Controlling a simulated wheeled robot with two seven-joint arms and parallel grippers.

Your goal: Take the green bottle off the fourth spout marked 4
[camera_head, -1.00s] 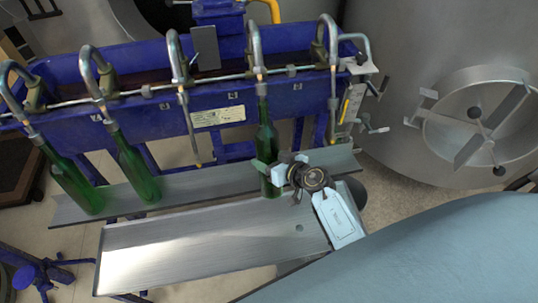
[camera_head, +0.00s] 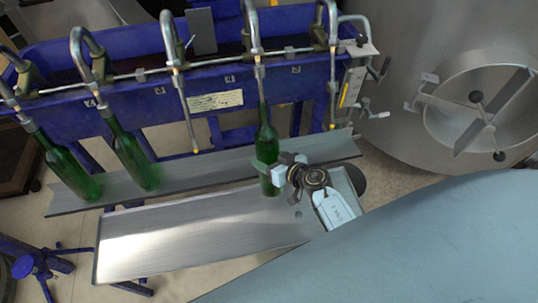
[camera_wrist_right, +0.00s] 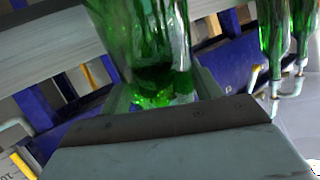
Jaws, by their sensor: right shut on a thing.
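The green bottle (camera_head: 266,142) stands nearly upright below the fourth spout (camera_head: 252,30). My right gripper (camera_head: 268,172) is shut on its lower body. A length of the spout's thin tube shows above the bottle's mouth; I cannot tell whether its tip is still inside the neck. In the right wrist view the bottle (camera_wrist_right: 150,45) fills the space between the jaws (camera_wrist_right: 160,98). Its base appears in front of the rear metal shelf, near the gap to the front tray. My left gripper is out of view.
Two other green bottles (camera_head: 66,170) (camera_head: 134,160) hang under spouts at the left. The blue filler trough (camera_head: 130,105) runs behind. The front metal tray (camera_head: 170,250) is bare. A steel tank (camera_head: 430,60) stands at the right.

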